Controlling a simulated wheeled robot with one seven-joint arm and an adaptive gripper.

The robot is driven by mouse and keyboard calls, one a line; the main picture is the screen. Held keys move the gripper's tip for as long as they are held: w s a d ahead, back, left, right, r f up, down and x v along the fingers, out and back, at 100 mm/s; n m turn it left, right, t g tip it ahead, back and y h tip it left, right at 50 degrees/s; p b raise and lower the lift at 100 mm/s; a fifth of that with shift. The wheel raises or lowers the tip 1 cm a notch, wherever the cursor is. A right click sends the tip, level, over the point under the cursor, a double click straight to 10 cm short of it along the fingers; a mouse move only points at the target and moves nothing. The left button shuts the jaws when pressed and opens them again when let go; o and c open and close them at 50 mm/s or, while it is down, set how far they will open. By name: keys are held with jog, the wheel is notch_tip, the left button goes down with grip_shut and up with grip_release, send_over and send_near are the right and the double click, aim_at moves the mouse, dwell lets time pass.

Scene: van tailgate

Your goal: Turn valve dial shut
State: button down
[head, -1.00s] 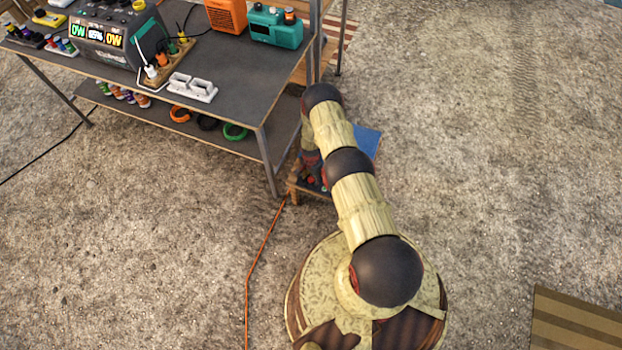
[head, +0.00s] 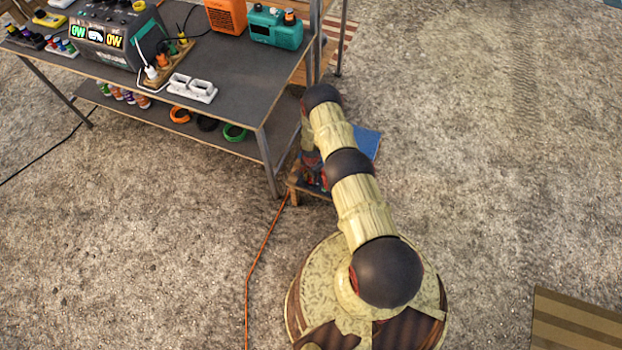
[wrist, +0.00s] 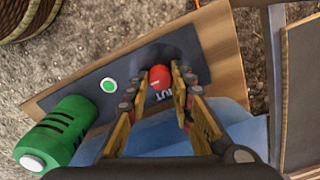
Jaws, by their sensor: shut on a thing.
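The red valve dial (wrist: 160,79) shows in the wrist view, with white lettering partly visible on it. It sits on a dark panel (wrist: 75,92) mounted on a wooden board (wrist: 226,50). My gripper (wrist: 164,100) is shut on the dial, one finger on each side. The fingers hide parts of the dial, and I cannot read its full marking. In the head view my arm reaches down to the small stand with a blue top (head: 367,143), and the arm hides the dial there.
In the wrist view a green cylinder (wrist: 68,130) with a white end lies left of my gripper, near a green round button (wrist: 109,85). A long workbench (head: 225,85) with equipment stands left of my arm. An orange cable (head: 262,250) runs across the gravel.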

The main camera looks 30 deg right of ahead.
jog(key=shift+n+b, duration=0.35)
jog(key=shift+n, duration=0.05)
jog(key=n+b, duration=0.2)
jog(key=n, duration=0.2)
jog(key=shift+w+f+b, duration=0.1)
jog(key=shift+b, duration=0.25)
jog(key=n+b, duration=0.2)
jog(key=n, duration=0.2)
jog(key=shift+n, duration=0.3)
jog(key=n+b, duration=0.2)
jog(key=n, duration=0.2)
jog(key=shift+n+b, duration=0.8)
jog(key=shift+n, duration=1.3)
jog(key=c, duration=1.5)
grip_release()
jog(key=shift+c, duration=0.2)
jog(key=shift+r, duration=0.2)
